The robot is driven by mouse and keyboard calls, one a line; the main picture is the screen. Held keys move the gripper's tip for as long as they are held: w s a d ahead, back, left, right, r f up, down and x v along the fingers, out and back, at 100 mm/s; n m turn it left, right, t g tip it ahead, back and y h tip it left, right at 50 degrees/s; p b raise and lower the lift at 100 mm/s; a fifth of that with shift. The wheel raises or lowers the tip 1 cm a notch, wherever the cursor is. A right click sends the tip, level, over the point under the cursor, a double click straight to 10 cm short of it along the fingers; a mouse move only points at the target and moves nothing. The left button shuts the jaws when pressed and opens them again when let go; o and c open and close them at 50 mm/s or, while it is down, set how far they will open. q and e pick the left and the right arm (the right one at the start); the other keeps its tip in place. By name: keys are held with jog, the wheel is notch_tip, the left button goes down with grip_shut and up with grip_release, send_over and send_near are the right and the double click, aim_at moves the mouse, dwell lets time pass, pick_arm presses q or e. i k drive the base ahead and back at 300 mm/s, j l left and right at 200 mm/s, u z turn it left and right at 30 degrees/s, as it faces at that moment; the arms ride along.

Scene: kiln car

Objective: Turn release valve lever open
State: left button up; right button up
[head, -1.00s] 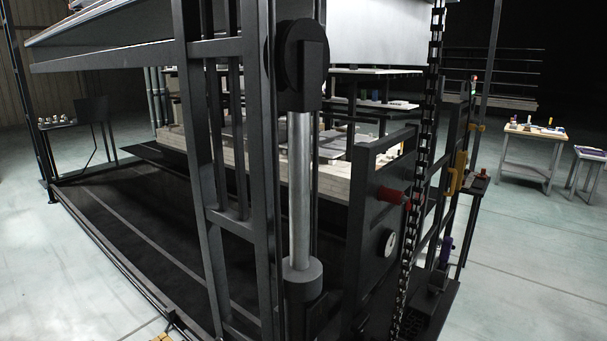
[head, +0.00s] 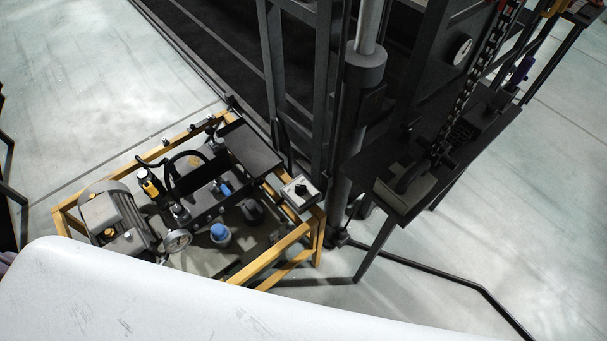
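A power unit with motor and hoses stands in a yellow frame (head: 272,268) on the floor, left of centre. A small blue handle (head: 224,188) sits in its middle, and a blue-topped round part (head: 219,232) stands in front of it. A pale box with a black knob (head: 300,192) is on the frame's right corner. I cannot tell for certain which part is the release valve lever, or whether it is open. Neither of my grippers is in view.
A grey motor (head: 118,218) and a round gauge (head: 178,240) sit on the unit. A vertical cylinder (head: 365,65) and dark posts rise behind it. A chain (head: 490,50) hangs at right above a dark shelf. A black hose (head: 440,258) runs along the floor.

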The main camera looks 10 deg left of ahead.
aim_at(224, 188)
jog(key=u, duration=1.15)
